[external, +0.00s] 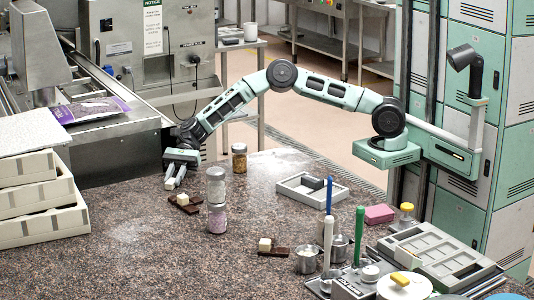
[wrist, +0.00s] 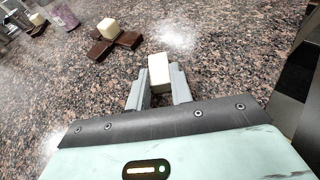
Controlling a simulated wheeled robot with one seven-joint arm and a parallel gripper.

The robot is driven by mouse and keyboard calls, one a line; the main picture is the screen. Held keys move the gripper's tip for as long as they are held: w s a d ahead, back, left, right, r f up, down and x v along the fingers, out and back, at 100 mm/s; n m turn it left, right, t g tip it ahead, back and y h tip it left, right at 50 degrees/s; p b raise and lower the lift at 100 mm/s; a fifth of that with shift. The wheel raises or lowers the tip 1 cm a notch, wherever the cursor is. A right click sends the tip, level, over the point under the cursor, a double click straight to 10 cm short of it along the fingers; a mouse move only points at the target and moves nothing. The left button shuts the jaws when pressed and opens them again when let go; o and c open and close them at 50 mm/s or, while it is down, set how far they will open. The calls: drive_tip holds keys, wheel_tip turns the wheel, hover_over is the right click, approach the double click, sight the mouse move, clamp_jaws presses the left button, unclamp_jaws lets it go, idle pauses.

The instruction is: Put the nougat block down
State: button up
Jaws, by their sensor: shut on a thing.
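My gripper (wrist: 158,88) is shut on a cream nougat block (wrist: 159,70), which sticks out past the fingertips in the wrist view. In the external view my gripper (external: 175,182) hangs low over the left part of the speckled stone counter. The held block is hard to make out there, and I cannot tell whether it touches the counter. Beyond it, another cream cube (wrist: 107,28) sits among dark brown bars (wrist: 128,40). That cube also shows in the external view (external: 183,199), just right of my gripper and apart from it.
Stacked jars (external: 216,185) stand right of the nearby brown bars, with an amber jar (external: 239,158) behind. Another cream cube with bars (external: 265,245) lies in front. A pale tray (external: 290,185) and a pink block (external: 379,213) are farther right. Bare counter (external: 125,230) lies front left.

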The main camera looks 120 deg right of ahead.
drive_tip(key=o, duration=0.9)
drive_tip(key=shift+o, duration=0.2)
drive_tip(key=shift+r, duration=0.1)
drive_tip(key=v, duration=0.7)
drive_tip(key=shift+s+d+r+b, duration=0.1)
drive_tip(key=shift+s+r+b, duration=0.1)
drive_tip(key=shift+b, duration=0.1)
